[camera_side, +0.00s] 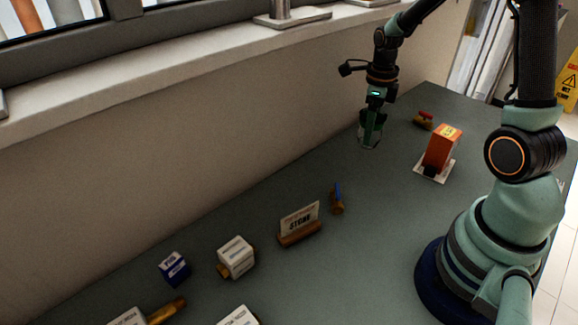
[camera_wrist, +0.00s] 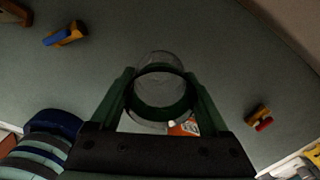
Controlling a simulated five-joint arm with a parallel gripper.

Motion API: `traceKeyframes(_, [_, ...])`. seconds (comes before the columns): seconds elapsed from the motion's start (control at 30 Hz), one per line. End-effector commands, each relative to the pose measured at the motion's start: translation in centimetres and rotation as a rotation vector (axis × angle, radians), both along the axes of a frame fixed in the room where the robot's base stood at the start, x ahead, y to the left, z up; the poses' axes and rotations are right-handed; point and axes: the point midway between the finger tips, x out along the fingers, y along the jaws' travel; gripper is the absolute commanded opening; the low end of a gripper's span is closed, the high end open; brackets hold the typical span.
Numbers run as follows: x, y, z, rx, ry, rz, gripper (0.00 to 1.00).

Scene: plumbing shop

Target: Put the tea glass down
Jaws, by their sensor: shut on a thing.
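The tea glass (camera_wrist: 160,65) is clear and see-through. In the wrist view it sits between the two fingers of my gripper (camera_wrist: 160,98), which are shut on it from both sides. In the side view my gripper (camera_side: 371,122) points down near the wall at the back of the bench, and the glass (camera_side: 369,141) shows faintly at its fingertips. I cannot tell whether the base of the glass touches the bench.
An orange box (camera_side: 443,146) on a white card stands right of my gripper. A small red-topped brown item (camera_side: 423,121) lies behind it. A blue-and-brown item (camera_side: 337,200), a sign in a wooden holder (camera_side: 299,224) and small boxes (camera_side: 236,257) lie toward the front left. Bare bench (camera_side: 375,185) surrounds the gripper.

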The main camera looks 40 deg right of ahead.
Motion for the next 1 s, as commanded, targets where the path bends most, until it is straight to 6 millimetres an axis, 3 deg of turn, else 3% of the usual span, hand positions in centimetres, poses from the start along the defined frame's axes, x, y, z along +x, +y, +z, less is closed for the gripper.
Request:
traceKeyframes(0.1, [-0.1, 0.1, -2.0, 0.002, 0.004, 0.0, 0.21])
traceKeyframes(0.27, [0.0, 0.0, -3.0, 0.001, 0.001, 0.0, 0.22])
traceKeyframes(0.5, [-0.1, 0.0, -6.0, 0.002, 0.004, 0.0, 0.21])
traceKeyframes(0.97, [0.0, 0.0, -6.8, 0.0, 0.0, 0.0, 0.21])
traceKeyframes(1.0, [0.0, 0.0, -6.9, 0.0, 0.0, 0.0, 0.83])
